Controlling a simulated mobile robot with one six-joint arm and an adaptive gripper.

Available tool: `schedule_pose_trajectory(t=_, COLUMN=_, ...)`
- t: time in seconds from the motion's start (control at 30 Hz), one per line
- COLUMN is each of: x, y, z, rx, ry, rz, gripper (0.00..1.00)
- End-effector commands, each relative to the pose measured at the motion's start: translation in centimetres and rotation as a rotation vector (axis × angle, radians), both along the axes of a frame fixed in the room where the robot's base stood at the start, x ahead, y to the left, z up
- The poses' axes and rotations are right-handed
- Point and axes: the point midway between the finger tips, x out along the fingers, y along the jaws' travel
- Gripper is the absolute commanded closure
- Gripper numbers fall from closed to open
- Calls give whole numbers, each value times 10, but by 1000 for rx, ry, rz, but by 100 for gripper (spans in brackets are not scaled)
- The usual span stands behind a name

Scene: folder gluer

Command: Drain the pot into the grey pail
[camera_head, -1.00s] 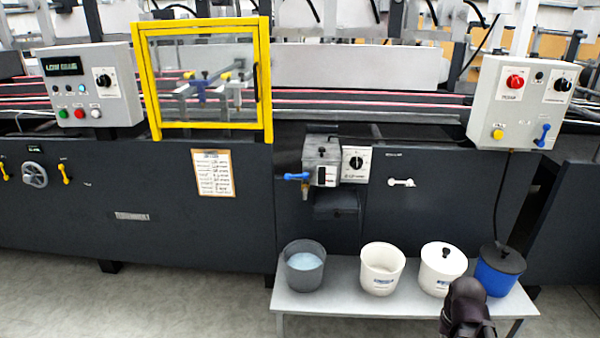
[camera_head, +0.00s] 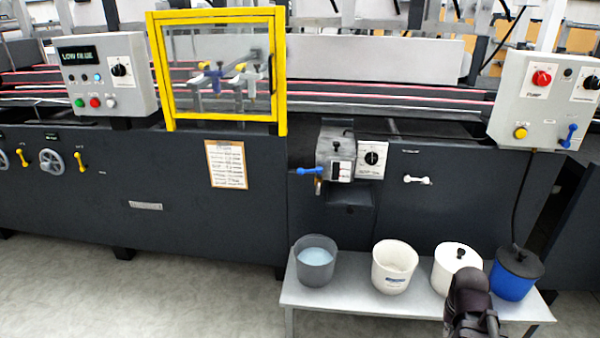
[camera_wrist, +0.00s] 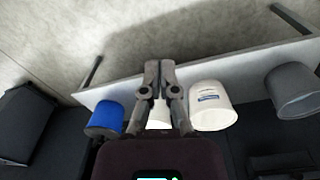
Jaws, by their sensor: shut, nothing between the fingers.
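The grey pail (camera_head: 315,264) stands open at the left end of the low bench, with pale bluish liquid in it. It also shows at the right of the wrist view (camera_wrist: 291,90). The glue pot (camera_head: 336,155) is a metal box on the machine front, with a blue-handled valve (camera_head: 309,171) on its lower left and a spout below. The spout is left of a dark ledge, above the bench. My gripper (camera_wrist: 158,64) is shut and empty, in the wrist view over the bench near the white pails. In the head view my arm covers part of the lidded white pail.
On the bench (camera_head: 345,300) stand an open white pail (camera_head: 394,268), a lidded white pail (camera_head: 452,267) and a lidded blue pail (camera_head: 515,274). A dial panel (camera_head: 373,158) is beside the pot. A yellow-framed guard (camera_head: 220,70) and a pump box (camera_head: 545,100) flank it. The floor at left is clear.

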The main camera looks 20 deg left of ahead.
Motion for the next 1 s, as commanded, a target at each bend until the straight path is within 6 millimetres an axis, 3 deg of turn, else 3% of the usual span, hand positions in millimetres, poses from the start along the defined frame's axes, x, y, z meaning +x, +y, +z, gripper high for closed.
schedule_pose_trajectory(t=0.27, x=47, y=25, z=21, rx=-104, ry=-151, rz=-209, gripper=100)
schedule_pose_trajectory(t=0.47, x=89, y=61, z=45, rx=-149, ry=-340, rz=-395, gripper=100)
schedule_pose_trajectory(t=0.77, x=143, y=137, z=90, rx=-78, ry=-655, rz=-629, gripper=100)
schedule_pose_trajectory(t=1.0, x=174, y=216, z=131, rx=103, ry=-883, rz=-772, gripper=100)
